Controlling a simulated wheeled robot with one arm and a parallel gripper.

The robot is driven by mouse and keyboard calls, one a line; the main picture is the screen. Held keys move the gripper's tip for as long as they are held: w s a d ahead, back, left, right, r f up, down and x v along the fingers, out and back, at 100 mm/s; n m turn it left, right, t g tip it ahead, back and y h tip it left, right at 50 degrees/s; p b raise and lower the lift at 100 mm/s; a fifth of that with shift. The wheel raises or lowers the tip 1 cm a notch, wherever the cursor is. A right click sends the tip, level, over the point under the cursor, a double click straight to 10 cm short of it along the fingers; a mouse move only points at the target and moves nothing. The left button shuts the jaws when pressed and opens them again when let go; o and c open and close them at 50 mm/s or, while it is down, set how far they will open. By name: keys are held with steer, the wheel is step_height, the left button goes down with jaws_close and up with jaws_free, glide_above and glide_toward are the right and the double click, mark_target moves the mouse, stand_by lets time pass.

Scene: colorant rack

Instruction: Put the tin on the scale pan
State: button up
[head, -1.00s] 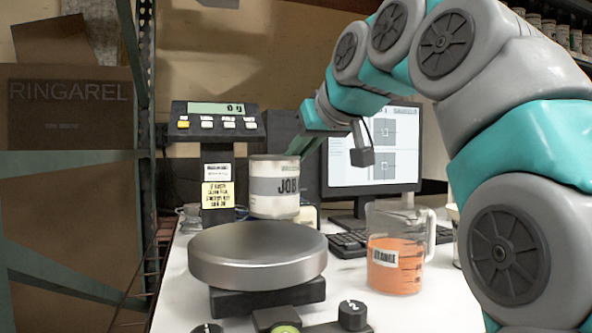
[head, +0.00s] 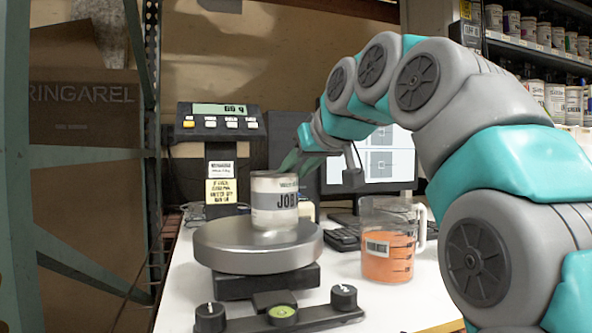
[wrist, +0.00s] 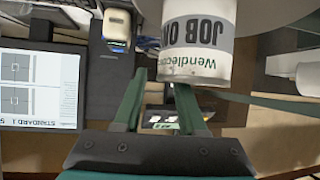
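The tin (head: 274,205) is a white can with a grey band lettered "JOB". It is upright at the back right of the round metal scale pan (head: 235,249). Its base is at or just above the pan; I cannot tell if it touches. My gripper (head: 293,160) is at the tin's upper rim, coming from the right and behind. In the wrist view the tin (wrist: 197,42) appears upside down at the fingertips of my gripper (wrist: 158,82), partly covering one finger.
The scale display (head: 220,109) stands behind the pan, its digits too small to read surely. A jug of orange liquid (head: 388,258) stands to the right, before a monitor (head: 385,160). A black levelling foot (head: 343,296) is in front. Green shelf posts flank the left.

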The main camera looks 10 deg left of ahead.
steer(key=shift+r, duration=0.2)
steer(key=v, duration=1.2)
